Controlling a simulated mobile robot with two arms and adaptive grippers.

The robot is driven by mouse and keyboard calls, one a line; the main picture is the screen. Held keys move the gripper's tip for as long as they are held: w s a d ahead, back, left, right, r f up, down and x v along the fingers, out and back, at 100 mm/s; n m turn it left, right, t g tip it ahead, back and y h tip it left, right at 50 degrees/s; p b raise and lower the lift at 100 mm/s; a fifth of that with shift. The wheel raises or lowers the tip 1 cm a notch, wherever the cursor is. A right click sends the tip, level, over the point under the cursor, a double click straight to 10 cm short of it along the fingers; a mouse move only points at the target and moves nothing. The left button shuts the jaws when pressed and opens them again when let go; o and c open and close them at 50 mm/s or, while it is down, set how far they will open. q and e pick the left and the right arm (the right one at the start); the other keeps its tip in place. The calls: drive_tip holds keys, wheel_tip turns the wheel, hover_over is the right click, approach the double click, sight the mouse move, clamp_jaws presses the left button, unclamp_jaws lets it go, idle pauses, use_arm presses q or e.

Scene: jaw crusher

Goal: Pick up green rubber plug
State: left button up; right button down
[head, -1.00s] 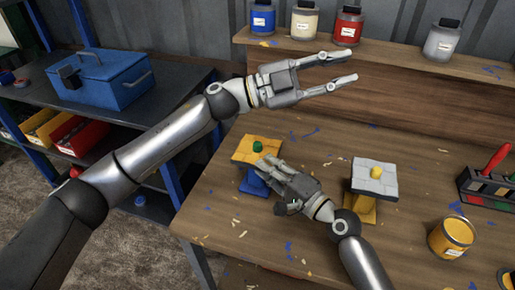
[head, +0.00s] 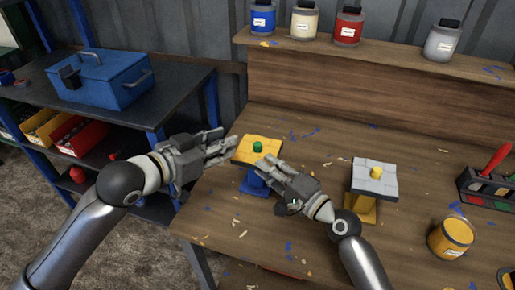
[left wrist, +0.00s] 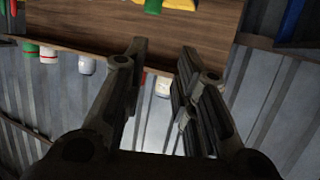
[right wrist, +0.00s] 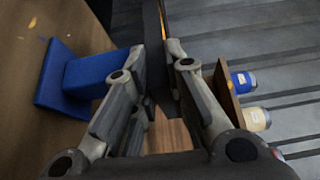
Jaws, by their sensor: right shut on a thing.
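The green rubber plug (head: 258,146) stands in the middle of a yellow-topped plate (head: 246,155) on a blue stand (head: 255,184). My left gripper (head: 230,146) is just left of the plate, its fingers pointing right toward the plug. Its fingers are apart and empty in the left wrist view (left wrist: 160,65). My right gripper (head: 262,166) is shut on the plate's near right edge. In the right wrist view its fingers (right wrist: 165,65) clasp the dark plate edge (right wrist: 154,35), beside the blue stand (right wrist: 95,75).
A white-topped stand (head: 374,178) with a yellow plug (head: 376,172) is to the right. A yellow can (head: 451,238) and a tool holder (head: 488,186) are at the far right. Jars line the back shelf (head: 370,54). A blue toolbox (head: 100,80) sits on the left shelving.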

sight(255, 146)
use_arm(q)
drive_tip(key=shift+g, duration=0.6)
drive_tip(key=x, duration=0.3)
drive_tip(key=s+f+x, duration=0.1)
drive_tip(key=x, duration=0.3)
drive_tip(key=f+x, duration=0.1)
drive_tip(key=x, duration=0.2)
drive_tip(key=shift+d, duration=0.35)
drive_tip(key=shift+w+f, duration=0.1)
drive_tip(key=shift+f, duration=0.15)
drive_tip(key=shift+c, duration=0.3)
